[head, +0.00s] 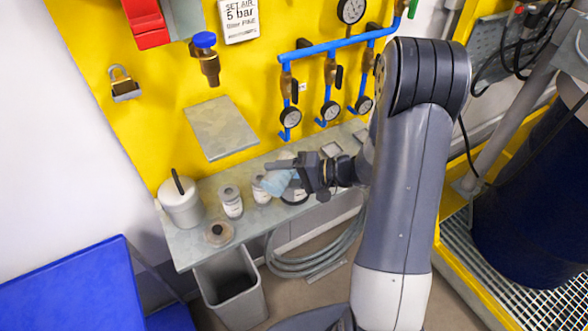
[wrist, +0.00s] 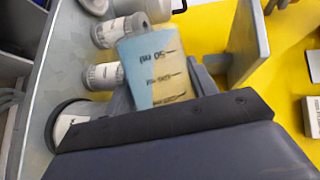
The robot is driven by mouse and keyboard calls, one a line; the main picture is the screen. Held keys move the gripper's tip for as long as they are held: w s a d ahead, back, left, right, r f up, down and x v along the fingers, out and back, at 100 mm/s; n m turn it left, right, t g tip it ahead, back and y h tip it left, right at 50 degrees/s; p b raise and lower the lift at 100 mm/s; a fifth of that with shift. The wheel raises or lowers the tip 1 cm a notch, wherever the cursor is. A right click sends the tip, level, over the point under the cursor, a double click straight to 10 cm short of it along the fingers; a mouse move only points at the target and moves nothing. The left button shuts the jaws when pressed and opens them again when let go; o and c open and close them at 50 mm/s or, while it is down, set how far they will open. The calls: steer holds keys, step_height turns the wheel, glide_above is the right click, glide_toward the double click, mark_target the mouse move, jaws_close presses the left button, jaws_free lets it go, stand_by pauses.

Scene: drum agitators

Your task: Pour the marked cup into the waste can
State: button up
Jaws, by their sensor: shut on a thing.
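My gripper (head: 290,172) is shut on the marked cup (head: 277,184), a clear cup with pale blue in it, above the grey shelf. In the wrist view the cup (wrist: 155,68) shows dark volume marks, one reading 50 ml, and sits between the fingers. The cup looks tilted in the head view; how far I cannot tell. A grey open bin (head: 232,288) stands on the floor below the shelf's front edge. A pale can with a black handle (head: 180,204) stands at the shelf's left end. Which of these is the waste can is not labelled.
A grey plate (head: 221,128) and blue pipes with gauges (head: 335,48) are on the yellow wall. A coiled hose (head: 320,250) lies below.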

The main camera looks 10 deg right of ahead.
steer(key=shift+w+d+r+m+y+p, duration=0.15)
steer(key=shift+r+m+y+p, duration=0.4)
steer(key=shift+p, duration=1.15)
steer(key=shift+f+m+p, duration=0.25)
steer(key=shift+p, duration=0.05)
steer(key=shift+b, duration=0.35)
